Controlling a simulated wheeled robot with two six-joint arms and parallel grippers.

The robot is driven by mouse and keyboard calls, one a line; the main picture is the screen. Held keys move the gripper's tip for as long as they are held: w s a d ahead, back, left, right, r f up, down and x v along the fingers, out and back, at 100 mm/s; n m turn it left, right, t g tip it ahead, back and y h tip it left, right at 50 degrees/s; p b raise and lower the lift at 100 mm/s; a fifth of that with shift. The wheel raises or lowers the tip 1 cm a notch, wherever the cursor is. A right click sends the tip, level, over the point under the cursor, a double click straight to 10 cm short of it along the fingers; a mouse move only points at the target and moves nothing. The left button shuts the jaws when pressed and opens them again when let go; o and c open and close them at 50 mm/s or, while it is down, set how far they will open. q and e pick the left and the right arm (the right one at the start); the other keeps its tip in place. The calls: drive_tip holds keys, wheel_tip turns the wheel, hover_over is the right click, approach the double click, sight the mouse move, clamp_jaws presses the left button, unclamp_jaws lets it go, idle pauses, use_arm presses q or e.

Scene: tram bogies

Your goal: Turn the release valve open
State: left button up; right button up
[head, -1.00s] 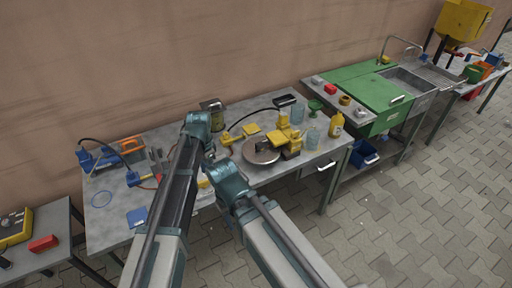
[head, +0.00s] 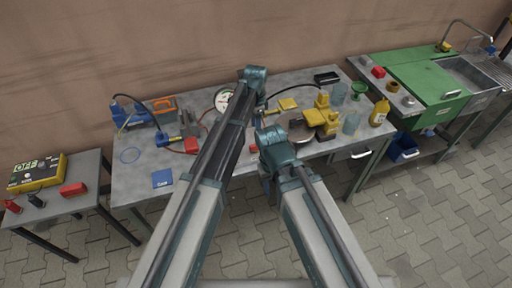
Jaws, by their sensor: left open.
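No release valve can be made out clearly at this size. A yellow pump-like device (head: 322,116) stands on the right part of the grey workbench (head: 140,188), with a black hose running left from it. A round white-faced gauge (head: 223,98) stands at the back, partly behind my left arm. My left gripper (head: 262,106) is open over the middle of the bench, left of the yellow device, small and partly hidden by its arm. My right gripper (head: 266,186) is mostly hidden beneath its wrist near the bench's front edge; its jaws cannot be read.
A blue tool (head: 132,108) with a black hose and a blue box (head: 162,179) are at the left. The green sink unit (head: 420,88) is farther right.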

sight(256, 145)
use_arm(q)
wheel_tip(256, 145, down, 10)
drive_tip(key=b, duration=0.9)
drive_tip(key=shift+f, duration=0.25)
drive_tip(key=shift+r, duration=0.1)
clamp_jaws()
